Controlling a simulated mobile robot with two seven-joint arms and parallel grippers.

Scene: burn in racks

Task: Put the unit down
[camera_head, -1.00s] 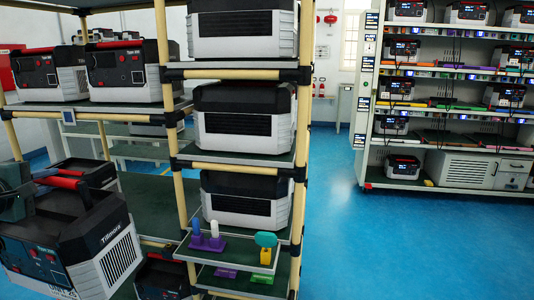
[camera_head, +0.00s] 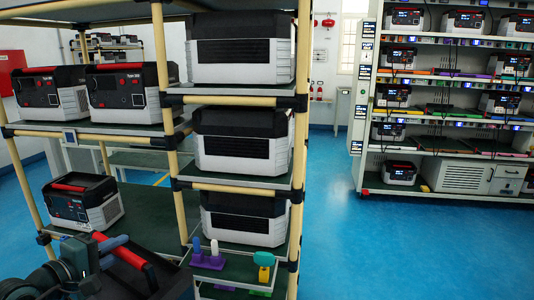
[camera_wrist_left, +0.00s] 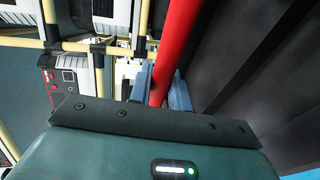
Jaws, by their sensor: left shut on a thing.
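My left gripper (camera_head: 112,251) is at the lower left of the head view, shut on the red handle of a unit. The held unit (camera_head: 165,262) is a black box; only part of its top shows, and the picture edge and my arm hide the rest. In the left wrist view the red handle (camera_wrist_left: 166,40) runs between the bluish fingers of my gripper (camera_wrist_left: 158,85), with the unit's dark top (camera_wrist_left: 225,50) at the right. I cannot tell whether its underside touches anything. My right gripper is not in view.
Another unit (camera_head: 80,203) with a red handle stands on the green lower shelf (camera_head: 145,205) behind the held one. A yellow-post rack (camera_head: 168,100) holds more units. Small coloured parts (camera_head: 208,257) stand on a low tray at the right. Blue floor (camera_head: 345,230) is clear.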

